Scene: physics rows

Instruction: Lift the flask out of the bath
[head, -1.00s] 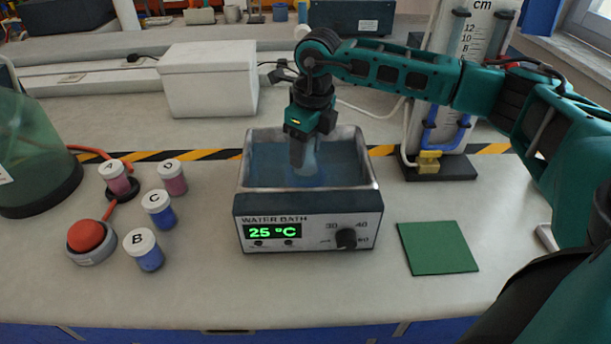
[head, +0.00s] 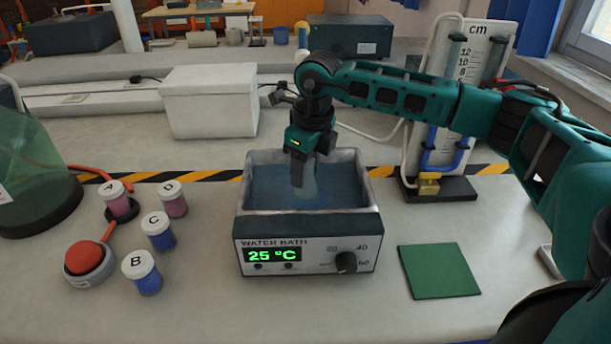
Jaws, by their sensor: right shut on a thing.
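The water bath (head: 308,257) is a grey box with an open top and blue water inside. Its green display reads 25 °C. The flask (head: 304,182) is a pale, see-through shape in the middle of the bath, with its lower part in the water. My right gripper (head: 302,163) points down over the bath and is shut on the top of the flask. The gripper hides the flask's neck. My left gripper is out of view.
A green square mat (head: 439,271) lies to the right of the bath. Lidded jars, such as jar B (head: 142,272), and a red button (head: 84,258) stand to the left. A white box (head: 209,100) and a manometer stand (head: 443,187) are behind. The bench front is clear.

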